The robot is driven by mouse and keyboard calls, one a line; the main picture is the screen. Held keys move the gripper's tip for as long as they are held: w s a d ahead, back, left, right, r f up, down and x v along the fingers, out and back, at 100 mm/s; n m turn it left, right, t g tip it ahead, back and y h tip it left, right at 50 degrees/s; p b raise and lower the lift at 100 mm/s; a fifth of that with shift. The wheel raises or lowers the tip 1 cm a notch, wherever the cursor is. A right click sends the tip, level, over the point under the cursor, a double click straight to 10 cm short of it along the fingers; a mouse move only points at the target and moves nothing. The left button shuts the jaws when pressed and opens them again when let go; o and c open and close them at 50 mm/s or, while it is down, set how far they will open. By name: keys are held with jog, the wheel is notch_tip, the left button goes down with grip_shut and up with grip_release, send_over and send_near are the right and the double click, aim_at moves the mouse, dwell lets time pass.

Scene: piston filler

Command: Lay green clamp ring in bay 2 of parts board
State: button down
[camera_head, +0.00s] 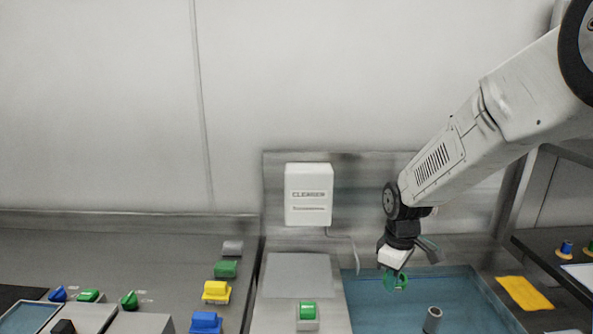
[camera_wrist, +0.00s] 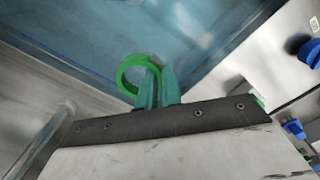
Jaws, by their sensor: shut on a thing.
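My gripper (camera_head: 397,272) is at the right of the head view, above the blue-floored basin (camera_head: 380,300). It is shut on the green clamp ring (camera_head: 401,281), which hangs below the fingers. In the wrist view the green ring (camera_wrist: 121,80) sticks out to the left of the teal fingertips (camera_wrist: 157,86), with its opening facing the camera. Blue surface shows behind it. I cannot make out the parts board or its bay 2 for sure in either view.
A grey metal cylinder (camera_head: 432,320) stands in the basin below my gripper. A yellow cloth (camera_head: 524,293) lies to the right. A white box (camera_head: 308,194) is on the back panel. Yellow (camera_head: 216,292), blue (camera_head: 206,322) and green (camera_head: 226,269) blocks stand on the left counter.

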jog(key=w+d+f+m, duration=0.1)
jog(key=f+m, duration=0.2)
jog(key=f, duration=0.1)
jog(key=w+d+f+m, duration=0.1)
jog(key=f+m, duration=0.2)
jog(key=f, duration=0.2)
jog(key=w+d+f+m, duration=0.2)
jog(key=f+m, duration=0.2)
jog(key=f, duration=0.1)
jog(key=shift+f, duration=0.2)
jog(key=shift+d+f, duration=0.1)
jog(key=shift+f, duration=0.15)
